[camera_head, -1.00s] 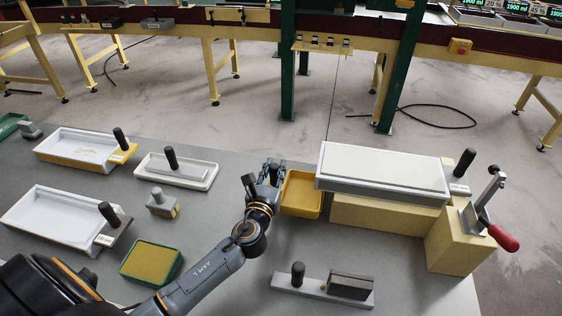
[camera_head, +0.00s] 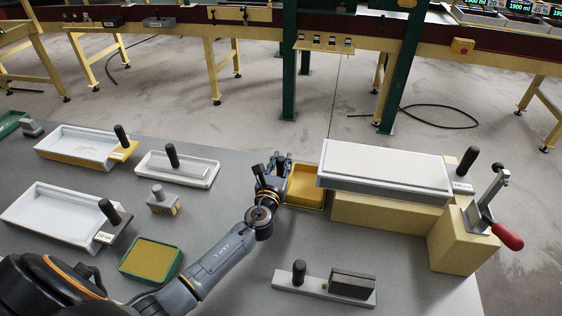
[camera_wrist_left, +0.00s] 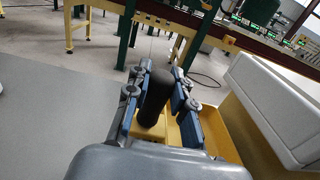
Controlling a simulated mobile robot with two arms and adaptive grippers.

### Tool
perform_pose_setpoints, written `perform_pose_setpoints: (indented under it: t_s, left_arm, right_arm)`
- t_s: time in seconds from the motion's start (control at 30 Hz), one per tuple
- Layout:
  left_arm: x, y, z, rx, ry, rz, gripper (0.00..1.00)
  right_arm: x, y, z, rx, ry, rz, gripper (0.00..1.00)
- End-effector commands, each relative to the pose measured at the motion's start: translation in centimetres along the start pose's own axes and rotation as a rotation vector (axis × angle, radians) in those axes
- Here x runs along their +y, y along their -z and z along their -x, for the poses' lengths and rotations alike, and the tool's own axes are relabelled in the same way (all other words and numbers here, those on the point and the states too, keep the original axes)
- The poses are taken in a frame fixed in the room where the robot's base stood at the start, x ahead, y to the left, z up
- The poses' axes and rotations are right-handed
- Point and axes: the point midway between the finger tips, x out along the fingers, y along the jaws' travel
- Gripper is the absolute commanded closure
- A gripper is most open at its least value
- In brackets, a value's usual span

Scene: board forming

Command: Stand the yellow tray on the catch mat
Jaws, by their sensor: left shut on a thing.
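The yellow tray (camera_head: 305,183) is at the middle of the table, just left of the beige block. It also shows in the left wrist view (camera_wrist_left: 219,126), right of the fingers. My left gripper (camera_head: 274,172) is shut on the tray's upright black handle (camera_wrist_left: 156,88), which stands between the two fingers. A thin edge shows under the tray's near right corner; I cannot tell whether it is the catch mat. Whether the tray is touching down is unclear. My right gripper is not in view.
A white-topped mould (camera_head: 385,165) rests on the beige block (camera_head: 380,213), overhanging close to the tray. A red-handled clamp (camera_head: 507,236) stands at the right.

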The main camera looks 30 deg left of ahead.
Motion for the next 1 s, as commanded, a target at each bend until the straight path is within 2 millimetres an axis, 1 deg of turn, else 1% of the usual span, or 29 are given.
perform_pose_setpoints:
  t_s: [0.03,0.07,0.1,0.17,0.43,0.53,0.57,0.67,0.9,1.0]
  left_arm:
    - [0.0,0.2,0.0,-0.002,0.0,0.001,1.0]
    - [0.0,0.2,0.0,0.0,0.0,-0.001,0.73]
    - [0.0,0.2,0.0,0.0,0.0,-0.001,0.65]
    - [0.0,0.2,0.0,0.001,0.0,-0.001,0.54]
    - [0.0,0.2,0.0,0.0,0.0,-0.001,0.54]
    - [0.0,-0.3,0.0,0.0,0.0,0.0,0.54]
    - [0.0,-0.1,0.3,0.001,0.0,-0.001,0.54]
    - [0.0,0.1,1.8,0.002,0.001,-0.001,0.54]
    - [0.0,0.2,7.1,0.003,0.001,-0.001,0.54]
    - [0.0,0.1,9.0,0.002,0.002,-0.001,0.54]
  right_arm:
    - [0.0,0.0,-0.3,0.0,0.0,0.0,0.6]
    - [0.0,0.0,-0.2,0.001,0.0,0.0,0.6]
    - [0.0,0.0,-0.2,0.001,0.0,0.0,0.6]
    - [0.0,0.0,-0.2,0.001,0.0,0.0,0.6]
    - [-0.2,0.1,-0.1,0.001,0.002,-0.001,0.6]
    - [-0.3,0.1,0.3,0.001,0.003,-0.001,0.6]
    - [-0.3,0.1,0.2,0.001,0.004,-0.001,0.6]
    - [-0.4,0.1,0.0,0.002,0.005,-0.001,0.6]
    - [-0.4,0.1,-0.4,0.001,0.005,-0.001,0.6]
    - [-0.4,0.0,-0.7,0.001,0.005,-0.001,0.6]
